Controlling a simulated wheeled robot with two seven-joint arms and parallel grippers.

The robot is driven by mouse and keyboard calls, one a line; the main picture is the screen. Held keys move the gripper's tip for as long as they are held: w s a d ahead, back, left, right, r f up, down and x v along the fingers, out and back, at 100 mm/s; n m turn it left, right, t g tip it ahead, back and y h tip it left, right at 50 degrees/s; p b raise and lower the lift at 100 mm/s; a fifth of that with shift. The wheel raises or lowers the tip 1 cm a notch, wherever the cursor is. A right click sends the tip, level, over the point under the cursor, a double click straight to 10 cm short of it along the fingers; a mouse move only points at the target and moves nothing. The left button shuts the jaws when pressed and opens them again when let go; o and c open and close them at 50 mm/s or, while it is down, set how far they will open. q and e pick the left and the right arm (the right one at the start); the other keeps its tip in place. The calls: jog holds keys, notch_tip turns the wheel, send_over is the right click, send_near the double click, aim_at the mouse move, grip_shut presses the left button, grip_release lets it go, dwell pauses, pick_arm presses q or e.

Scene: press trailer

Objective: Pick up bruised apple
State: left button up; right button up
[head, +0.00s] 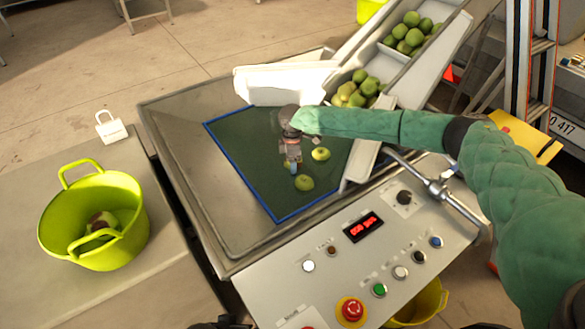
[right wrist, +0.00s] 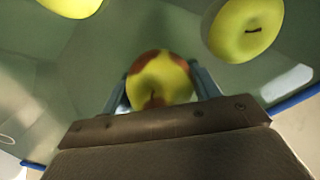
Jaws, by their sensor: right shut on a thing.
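My right gripper (head: 291,167) reaches down to the dark green mat (head: 245,150) with the blue border. In the right wrist view its two fingers (right wrist: 160,92) are shut on a yellow-green apple with reddish-brown patches, the bruised apple (right wrist: 160,82). In the head view this apple is hidden by the gripper. Two plain green apples lie close by on the mat, one just right of the gripper (head: 320,154) and one in front of it (head: 304,183).
A yellow-green bucket (head: 128,215) with brownish fruit in it stands on the left table, near a white tag (head: 110,127). A chute (head: 440,55) with many apples rises at the back right. A control panel (head: 335,265) with buttons lies in front. The mat's left part is clear.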

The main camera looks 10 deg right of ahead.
pick_arm(q)
jog(key=shift+t, duration=0.3)
jog(key=f, duration=0.3)
jog(key=d+f+b, duration=0.1)
jog(key=f, duration=0.1)
jog(key=shift+w+f, duration=0.3)
pick_arm(e)
jog(key=s+d+r, duration=0.7)
jog(key=d+r, duration=0.1)
jog(key=shift+s+d+r, duration=0.25)
jog(key=shift+s+d, duration=0.1)
